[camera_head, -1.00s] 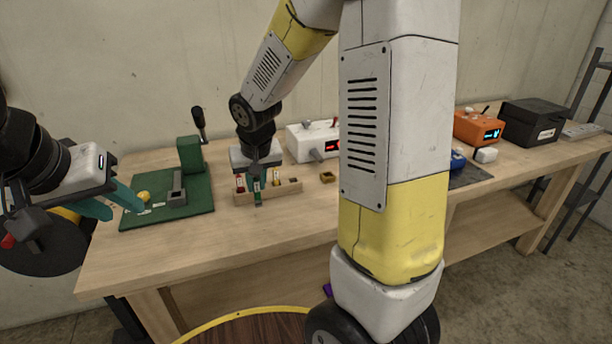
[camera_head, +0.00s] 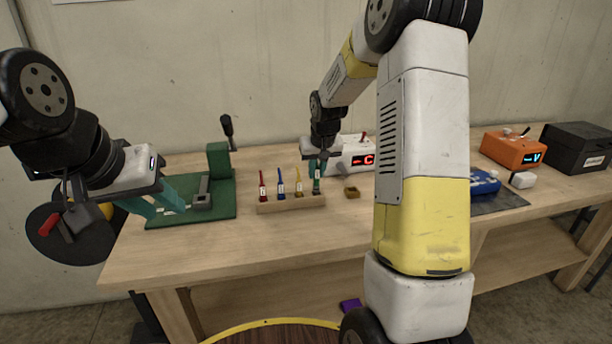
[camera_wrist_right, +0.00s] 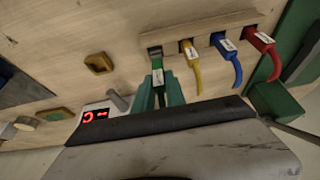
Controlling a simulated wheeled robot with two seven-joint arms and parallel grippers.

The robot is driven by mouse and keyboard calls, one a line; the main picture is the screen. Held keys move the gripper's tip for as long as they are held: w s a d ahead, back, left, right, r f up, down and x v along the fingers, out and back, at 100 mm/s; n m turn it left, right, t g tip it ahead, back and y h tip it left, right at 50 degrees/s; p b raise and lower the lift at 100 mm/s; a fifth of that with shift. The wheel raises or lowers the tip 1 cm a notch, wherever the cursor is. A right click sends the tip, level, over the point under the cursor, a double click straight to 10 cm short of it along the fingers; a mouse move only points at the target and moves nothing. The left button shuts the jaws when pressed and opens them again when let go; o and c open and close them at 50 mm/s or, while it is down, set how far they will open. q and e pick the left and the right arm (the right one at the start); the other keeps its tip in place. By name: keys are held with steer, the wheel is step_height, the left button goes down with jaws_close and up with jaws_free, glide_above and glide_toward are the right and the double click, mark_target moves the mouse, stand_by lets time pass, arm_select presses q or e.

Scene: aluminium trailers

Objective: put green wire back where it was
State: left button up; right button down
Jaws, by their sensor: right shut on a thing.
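The green wire (camera_wrist_right: 158,78) is held between the teal fingers of my right gripper (camera_wrist_right: 159,92), which is shut on it. In the head view, my right gripper (camera_head: 317,166) is above the right end of the wooden rack (camera_head: 284,206), with the green wire (camera_head: 317,186) pointing down. The wire's lower end meets the rack's end slot; I cannot tell how deep it sits. Red (camera_head: 263,187), blue (camera_head: 281,185) and yellow (camera_head: 298,185) wires stand upright in the rack. My left gripper (camera_head: 157,203) is open and empty over the green base plate.
A green press (camera_head: 218,160) stands on its base plate at left. A small brass-coloured block (camera_head: 352,193) lies right of the rack. Behind is a white box with a red display (camera_head: 360,155). A blue device (camera_head: 483,182) and orange meter (camera_head: 511,148) are further right.

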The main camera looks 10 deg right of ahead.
mark_target(317, 175)
steer(key=shift+w+f, duration=0.1)
steer(key=shift+f, duration=1.65)
steer(key=shift+f, duration=0.1)
steer(key=c, duration=1.4)
jaws_free()
steer(key=shift+o, duration=0.2)
steer(key=v, duration=1.2)
steer(key=s+a+r+t, duration=0.1)
steer(key=s+r, duration=0.3)
steer(key=s, duration=0.3)
steer(key=s+a+r, duration=0.1)
steer(key=s+r, duration=0.3)
steer(key=s, duration=0.2)
steer(key=s+a+y, duration=0.2)
steer(key=s+a, duration=0.1)
steer(key=s, duration=1.2)
steer(key=shift+s+t, duration=0.35)
steer(key=shift+t, duration=0.05)
